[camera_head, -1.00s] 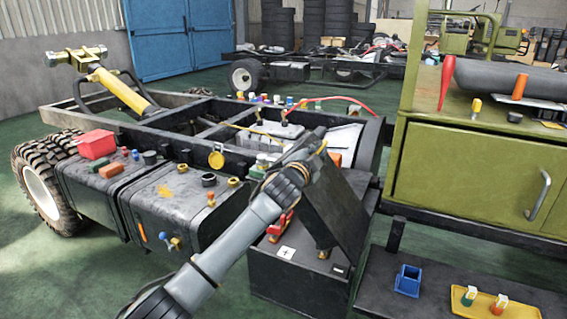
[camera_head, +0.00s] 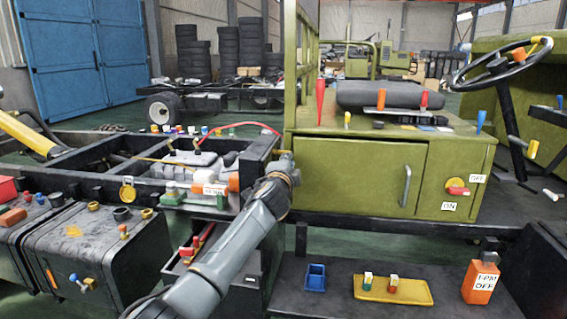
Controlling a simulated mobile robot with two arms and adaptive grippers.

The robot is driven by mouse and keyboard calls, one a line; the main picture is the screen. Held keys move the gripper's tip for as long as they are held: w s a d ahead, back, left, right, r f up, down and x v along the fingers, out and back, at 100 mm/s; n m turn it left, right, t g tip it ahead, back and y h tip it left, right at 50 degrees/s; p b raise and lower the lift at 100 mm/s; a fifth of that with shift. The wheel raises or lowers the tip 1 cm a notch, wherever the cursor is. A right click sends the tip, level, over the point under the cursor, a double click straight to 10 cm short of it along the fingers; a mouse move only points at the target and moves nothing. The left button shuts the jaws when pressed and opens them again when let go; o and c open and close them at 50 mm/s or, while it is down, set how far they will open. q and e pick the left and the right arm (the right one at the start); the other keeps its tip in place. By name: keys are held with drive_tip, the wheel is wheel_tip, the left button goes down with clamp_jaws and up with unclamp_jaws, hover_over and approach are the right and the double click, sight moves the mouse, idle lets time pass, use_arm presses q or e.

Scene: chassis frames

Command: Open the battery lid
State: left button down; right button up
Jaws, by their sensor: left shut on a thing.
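The battery box (camera_head: 182,283) stands low at the chassis side, left of the step, with red parts showing inside its open top. The dark battery lid (camera_head: 268,243) is raised at the box's right side and is mostly hidden behind my left arm. My left gripper (camera_head: 284,165) is at the upper end of the arm, by the lid's upper edge, and is shut on the lid. Its fingertips are small and partly covered by the wrist, so the exact contact is hard to see. My right gripper is not in view.
A green cabinet (camera_head: 355,175) with a grey handle stands close right of my gripper. A dark tank (camera_head: 95,255) is left of the box.

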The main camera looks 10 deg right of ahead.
use_arm(q)
drive_tip(key=shift+s+d, duration=0.15)
drive_tip(key=shift+d, duration=0.25)
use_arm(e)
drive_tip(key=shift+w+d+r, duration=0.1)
use_arm(q)
drive_tip(key=c, duration=1.5)
unclamp_jaws()
drive_tip(key=shift+f, duration=0.1)
drive_tip(key=shift+o, duration=0.7)
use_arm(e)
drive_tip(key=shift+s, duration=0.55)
use_arm(q)
drive_tip(key=v, duration=1.2)
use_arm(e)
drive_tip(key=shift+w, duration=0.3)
